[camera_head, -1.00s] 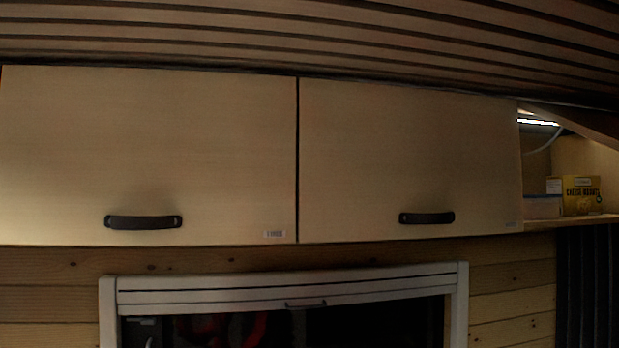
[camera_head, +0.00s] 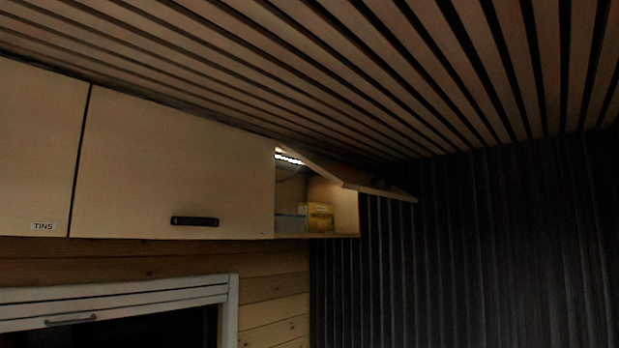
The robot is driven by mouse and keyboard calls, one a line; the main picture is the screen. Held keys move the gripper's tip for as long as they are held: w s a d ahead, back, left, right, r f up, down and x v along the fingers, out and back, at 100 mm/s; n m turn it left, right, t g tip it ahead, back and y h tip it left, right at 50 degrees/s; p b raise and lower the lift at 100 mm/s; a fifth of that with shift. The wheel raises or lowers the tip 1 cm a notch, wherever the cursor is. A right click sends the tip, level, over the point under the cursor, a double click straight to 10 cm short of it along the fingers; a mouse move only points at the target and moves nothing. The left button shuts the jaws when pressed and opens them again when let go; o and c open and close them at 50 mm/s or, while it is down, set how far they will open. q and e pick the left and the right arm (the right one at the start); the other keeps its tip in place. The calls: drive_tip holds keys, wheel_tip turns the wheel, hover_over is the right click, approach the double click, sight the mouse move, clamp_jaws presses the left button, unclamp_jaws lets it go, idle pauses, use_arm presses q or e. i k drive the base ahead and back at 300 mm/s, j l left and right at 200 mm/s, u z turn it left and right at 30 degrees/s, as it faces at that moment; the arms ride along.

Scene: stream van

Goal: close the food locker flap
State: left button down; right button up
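The open flap (camera_head: 350,178) is hinged at its top and tilts up and outward near the ceiling, at the middle right of the head view. Below it the locker's inside shows, with a yellow box (camera_head: 320,218) and a paler box (camera_head: 290,223) on its floor (camera_head: 342,235). A lit strip (camera_head: 289,157) shines at the top inside. A dark shape near the flap's outer end may be its handle. Neither of my grippers is in view.
Two closed flaps stand left of the open locker: one with a dark handle (camera_head: 195,221), one with a label reading TINS (camera_head: 44,226). A pale window frame (camera_head: 232,300) is below. A slatted ceiling (camera_head: 330,80) lies close above; a dark ribbed wall (camera_head: 470,250) is at right.

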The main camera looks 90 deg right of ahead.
sight(344, 175)
drive_tip(key=z, duration=0.4)
drive_tip(key=l+z, duration=0.1)
drive_tip(key=z, duration=0.65)
drive_tip(key=l+z, duration=0.1)
drive_tip(key=z, duration=0.25)
drive_tip(key=i+j, duration=0.05)
